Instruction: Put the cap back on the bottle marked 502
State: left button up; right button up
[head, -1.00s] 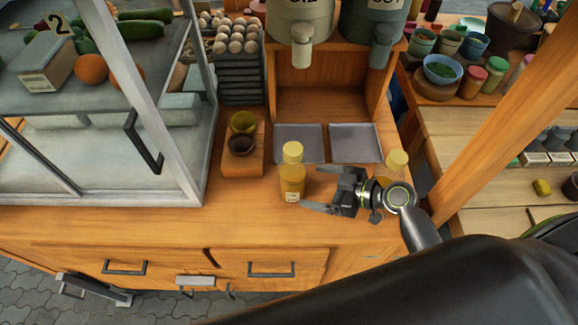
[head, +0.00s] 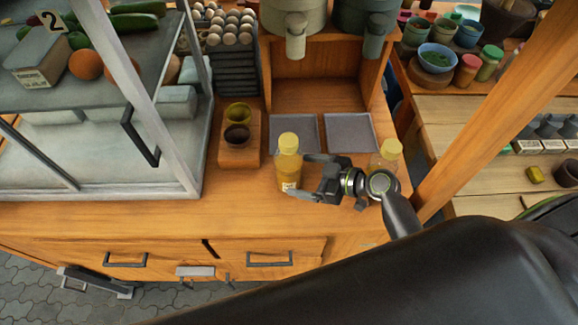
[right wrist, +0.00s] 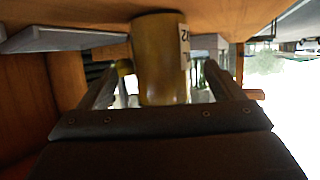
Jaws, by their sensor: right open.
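An amber bottle (head: 289,166) with a yellow top (head: 288,141) stands upright on the wooden counter. Its white label is too small to read in the head view. My right gripper (head: 301,178) is open and comes from the right, with its fingertips at the bottle's sides. In the right wrist view the yellowish bottle (right wrist: 160,75) stands between the two open fingers, its label partly visible and ending in "2". A second bottle (head: 388,155) with a yellow top stands to the right, partly hidden behind my right wrist. No separate loose cap is visible. My left gripper is not in view.
Two grey trays (head: 350,137) lie behind the bottles, under the dispensers (head: 295,40). A wooden block with two small cups (head: 237,132) stands left of the bottle. A glass-sided case (head: 165,120) stands further left. The front counter strip is clear.

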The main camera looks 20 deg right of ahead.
aim_at(289, 150)
jog(key=p+x, duration=0.2)
jog(key=x, duration=0.2)
jog(key=shift+a+r, duration=0.15)
jog(key=shift+w+a+f, duration=0.25)
jog(key=shift+f, duration=0.05)
jog(key=c, duration=1.3)
jog(key=shift+r, duration=0.15)
notch_tip(289, 150, up, 10)
jog(key=shift+f+b, duration=0.1)
jog(key=shift+b, duration=0.35)
